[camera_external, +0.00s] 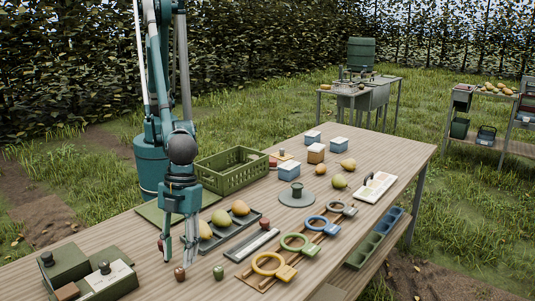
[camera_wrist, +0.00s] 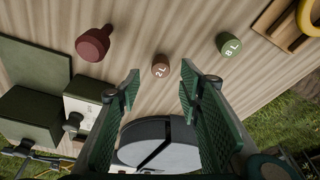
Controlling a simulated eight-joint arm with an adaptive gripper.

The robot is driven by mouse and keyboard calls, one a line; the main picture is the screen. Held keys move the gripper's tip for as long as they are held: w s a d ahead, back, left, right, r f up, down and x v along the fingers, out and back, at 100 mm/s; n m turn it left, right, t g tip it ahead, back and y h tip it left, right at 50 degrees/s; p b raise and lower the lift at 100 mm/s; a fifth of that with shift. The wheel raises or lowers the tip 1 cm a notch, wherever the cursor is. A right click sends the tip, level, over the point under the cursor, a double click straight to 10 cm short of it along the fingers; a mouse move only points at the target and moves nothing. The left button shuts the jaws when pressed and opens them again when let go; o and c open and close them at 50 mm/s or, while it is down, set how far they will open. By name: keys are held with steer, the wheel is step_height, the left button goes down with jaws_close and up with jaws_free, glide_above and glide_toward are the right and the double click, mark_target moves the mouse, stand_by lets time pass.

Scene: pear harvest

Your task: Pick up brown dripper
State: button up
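The brown dripper (camera_external: 180,274) is a small round-topped piece on the wooden table, close to my gripper's fingertips. In the wrist view the brown dripper (camera_wrist: 160,66) is marked "2 L" and lies just beyond the gap between the fingertips. My gripper (camera_external: 178,260) points down and is open; the wrist view shows nothing between its two green padded fingers (camera_wrist: 159,84). A green dripper (camera_wrist: 229,45) marked "8 L" sits to the right; the green dripper (camera_external: 218,272) also shows in the external view. A dark red knobbed piece (camera_wrist: 93,43) is to the left.
Dark green boxes (camera_external: 65,262) stand at the table's left end. A dark tray (camera_external: 228,230) with pears and a grey bar (camera_external: 252,245) lie right of my gripper. A rack with coloured rings (camera_external: 297,243) is farther right. A green crate (camera_external: 232,172) stands behind.

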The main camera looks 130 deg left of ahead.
mark_target(179, 269)
steer(key=shift+f, duration=0.2)
steer(key=shift+b+x, duration=0.45)
steer(key=shift+x, duration=2.2)
steer(key=shift+a, duration=0.1)
steer(key=shift+c, duration=0.7)
steer(key=c, duration=0.6)
